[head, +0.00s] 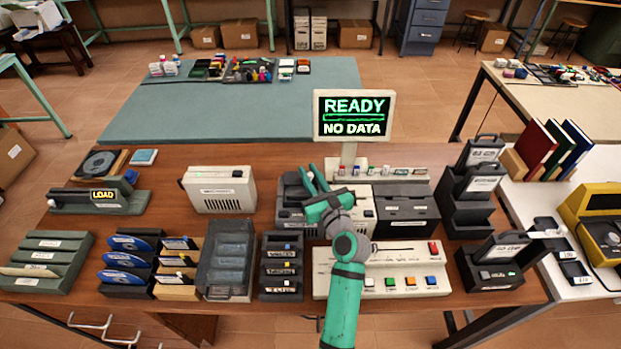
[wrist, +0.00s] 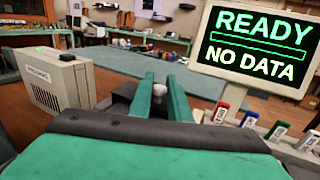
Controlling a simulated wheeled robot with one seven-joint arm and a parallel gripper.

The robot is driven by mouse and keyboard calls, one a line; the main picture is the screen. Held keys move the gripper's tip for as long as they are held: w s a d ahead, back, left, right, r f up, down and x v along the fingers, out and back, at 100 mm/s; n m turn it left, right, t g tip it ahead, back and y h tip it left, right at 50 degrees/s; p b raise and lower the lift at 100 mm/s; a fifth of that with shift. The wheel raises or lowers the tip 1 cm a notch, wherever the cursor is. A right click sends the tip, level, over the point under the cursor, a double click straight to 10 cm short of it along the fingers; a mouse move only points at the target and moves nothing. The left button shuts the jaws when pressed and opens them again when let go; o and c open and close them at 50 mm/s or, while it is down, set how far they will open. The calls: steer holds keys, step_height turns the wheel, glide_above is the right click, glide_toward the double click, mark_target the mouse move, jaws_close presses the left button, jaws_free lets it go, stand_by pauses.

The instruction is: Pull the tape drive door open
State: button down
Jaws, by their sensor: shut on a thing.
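My gripper (head: 313,178) reaches over the middle of the wooden bench, at the dark grey tape drive (head: 291,213). In the wrist view my two green fingers (wrist: 159,90) are close together on a small pale piece (wrist: 159,88), which looks like part of the tape drive door. A dark edge (wrist: 124,94) stands just left of the fingers. My arm covers much of the drive's front in the head view, so I cannot tell how far the door stands open.
A monitor (head: 354,116) reading "READY, NO DATA" stands right behind my gripper. A beige box (head: 219,189) stands to the left, a dark unit (head: 405,209) to the right. A panel with coloured buttons (head: 395,258) lies in front. Some bare bench shows between boxes.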

steer(key=shift+s, duration=0.15)
steer(key=c, duration=1.7)
jaws_free()
steer(key=shift+s+d, duration=0.1)
steer(key=shift+s, duration=0.05)
steer(key=v, duration=1)
steer(key=shift+s, duration=0.25)
